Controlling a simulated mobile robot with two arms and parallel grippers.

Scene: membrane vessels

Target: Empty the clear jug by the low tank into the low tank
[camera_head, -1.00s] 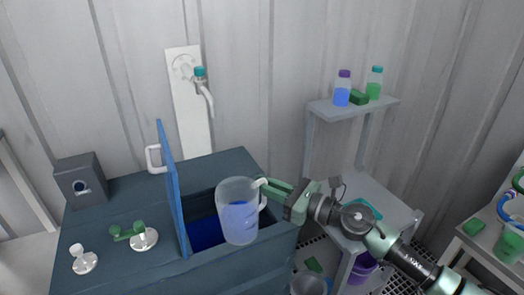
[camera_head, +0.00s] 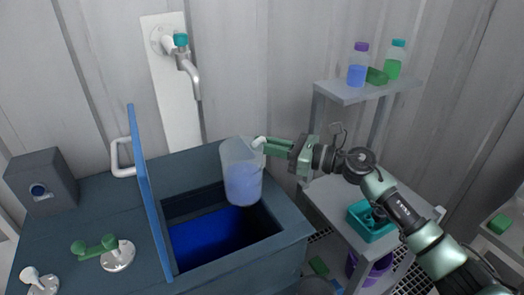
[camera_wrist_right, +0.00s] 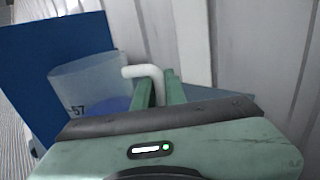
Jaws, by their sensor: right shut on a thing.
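The clear jug (camera_head: 242,172) holds blue liquid and is up over the back right of the low tank's opening, tilted a little. My right gripper (camera_head: 264,144) is shut on the jug's white handle, to the right of the jug. In the right wrist view the jug (camera_wrist_right: 85,88) and its pale handle (camera_wrist_right: 146,71) show between the green fingers (camera_wrist_right: 158,92). The low tank (camera_head: 262,258) is dark blue-grey, with its blue lid (camera_head: 150,195) standing open and blue liquid (camera_head: 212,238) inside. No stream from the jug shows. My left gripper is not in view.
A wall tap (camera_head: 187,62) is behind the tank. A grey box (camera_head: 42,182) and a green-handled valve (camera_head: 95,246) sit on the tank's left top. A shelf (camera_head: 350,92) with bottles and a teal tray (camera_head: 370,221) are right.

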